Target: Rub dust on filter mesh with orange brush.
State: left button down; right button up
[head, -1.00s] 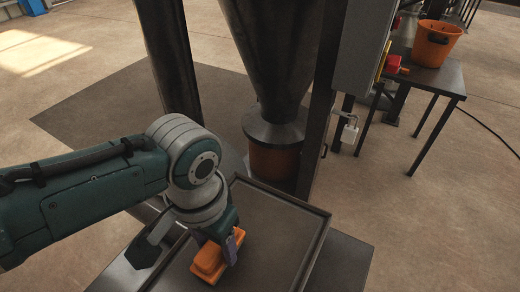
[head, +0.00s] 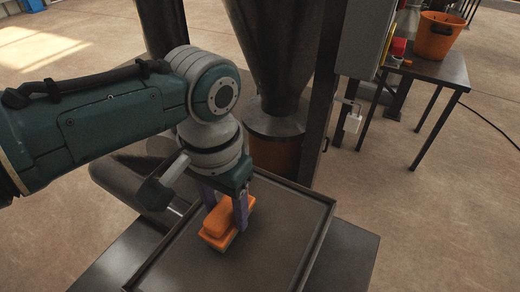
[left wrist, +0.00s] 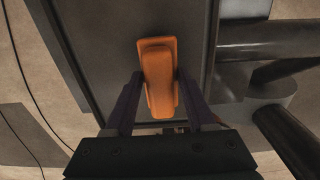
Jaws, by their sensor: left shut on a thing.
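The orange brush (head: 215,222) is held between the two fingers of my left gripper (head: 226,208), over the left part of the filter mesh. It also shows in the left wrist view (left wrist: 158,75), with a finger of the left gripper (left wrist: 160,92) on each side. The filter mesh (head: 277,228) is a dark, flat panel inside a raised frame. I cannot tell whether the brush's underside touches it. Dust is hard to make out on the dark surface. My right gripper is not in view.
A dark metal cone (head: 275,60) with an orange-brown vessel (head: 275,155) below stands behind the frame. A post (head: 322,100) and grey cabinet (head: 370,35) rise at the right. An orange bucket (head: 435,38) stands on a side table (head: 440,68). Dark pipes (left wrist: 260,40) lie beside the frame.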

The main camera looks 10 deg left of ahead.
pick_arm(q)
jog(key=shift+w+d, duration=0.1)
jog(key=shift+w, duration=0.15)
jog(key=shift+r, duration=0.1)
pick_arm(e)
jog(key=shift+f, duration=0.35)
pick_arm(q)
jog(key=shift+r, duration=0.1)
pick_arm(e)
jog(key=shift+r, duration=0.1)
pick_arm(q)
notch_tip(320, 180, up, 4)
jog(key=p, duration=0.4)
jog(key=shift+p, duration=0.35)
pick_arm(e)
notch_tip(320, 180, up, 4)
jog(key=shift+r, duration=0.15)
